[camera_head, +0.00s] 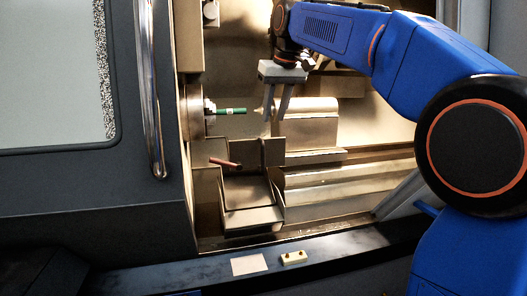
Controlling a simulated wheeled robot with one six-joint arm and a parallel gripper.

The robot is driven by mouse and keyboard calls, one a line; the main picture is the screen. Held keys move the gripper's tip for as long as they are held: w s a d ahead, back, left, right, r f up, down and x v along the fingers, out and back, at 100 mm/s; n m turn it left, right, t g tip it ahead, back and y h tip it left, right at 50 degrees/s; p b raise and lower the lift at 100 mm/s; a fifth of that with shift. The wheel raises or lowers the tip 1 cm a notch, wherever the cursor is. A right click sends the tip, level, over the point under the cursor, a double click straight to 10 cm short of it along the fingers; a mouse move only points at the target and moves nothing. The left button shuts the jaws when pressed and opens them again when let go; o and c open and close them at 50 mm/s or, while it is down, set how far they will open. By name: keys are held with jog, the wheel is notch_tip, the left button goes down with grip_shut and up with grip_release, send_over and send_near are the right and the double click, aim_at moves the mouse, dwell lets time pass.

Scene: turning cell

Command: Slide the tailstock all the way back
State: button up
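The tailstock (308,127) is a pale metal block with a rounded top, on the right side of the lathe's opening. Its pointed tip (258,110) seems to show at its left end, facing the chuck (192,106). My gripper (275,118) points down at the tailstock's left end. Its two grey fingers are apart, one to each side of the narrow part there. I cannot tell whether they touch it.
A reddish-brown rod (224,163) shows above the metal tray-like carriage (250,190) below the chuck. Bed rails (340,180) run to the right. The door with its long handle (150,100) is at left. A brass-coloured block (293,257) and pale square (249,264) lie on the front ledge.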

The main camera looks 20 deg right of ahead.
aim_at(264, 148)
jog(key=x, duration=0.5)
jog(key=w+x, duration=0.1)
jog(key=x, duration=1.1)
jog(key=shift+w+a+r, duration=0.1)
jog(key=shift+w, duration=0.2)
grip_shut()
